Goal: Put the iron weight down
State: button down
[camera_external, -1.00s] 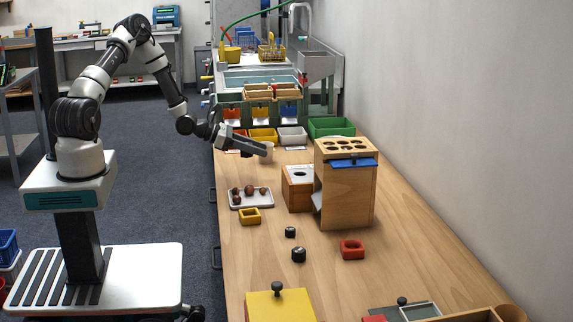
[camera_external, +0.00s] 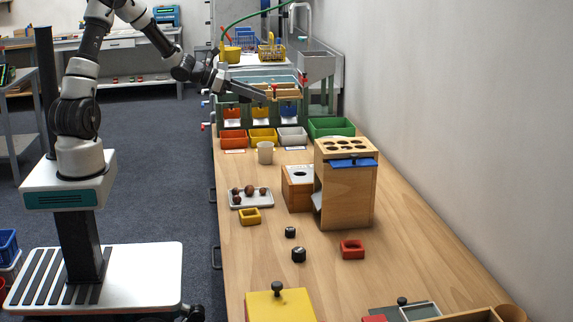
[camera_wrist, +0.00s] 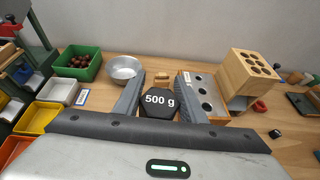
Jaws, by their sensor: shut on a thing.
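The iron weight (camera_wrist: 158,104) is a black hexagonal block marked "500 g" in the wrist view. It sits between the two grey fingers of my gripper (camera_wrist: 162,79), which is shut on it. In the external view my gripper (camera_external: 264,96) is raised above the far left part of the workbench, over the row of bins. I cannot make out the weight there. Two small black knobbed pieces (camera_external: 298,255) stand on the bench nearer the camera.
The wooden bench (camera_external: 255,275) carries coloured bins, including a green one (camera_external: 331,127), a pale cup (camera_external: 265,153), a chestnut tray (camera_external: 236,203) and a tall wooden box (camera_external: 346,195). A metal bowl (camera_wrist: 123,68) shows in the wrist view. Bare wood lies around the black pieces.

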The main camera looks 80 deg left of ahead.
jog(key=w+d+r+m+h+b, duration=0.1)
jog(key=w+d+m+h, duration=0.1)
jog(key=w+d, duration=0.45)
jog(key=w+d+m+h+b, duration=0.1)
jog(key=w+d+m+h, duration=0.15)
jog(key=d, duration=0.75)
jog(key=m+g+h+b, duration=0.5)
jog(key=m+g+h, duration=0.2)
jog(key=m+g, duration=0.1)
send_over(317, 295)
notch_tip(317, 295, down, 24)
jog(key=shift+r, duration=0.2)
jog(key=shift+f, duration=2.05)
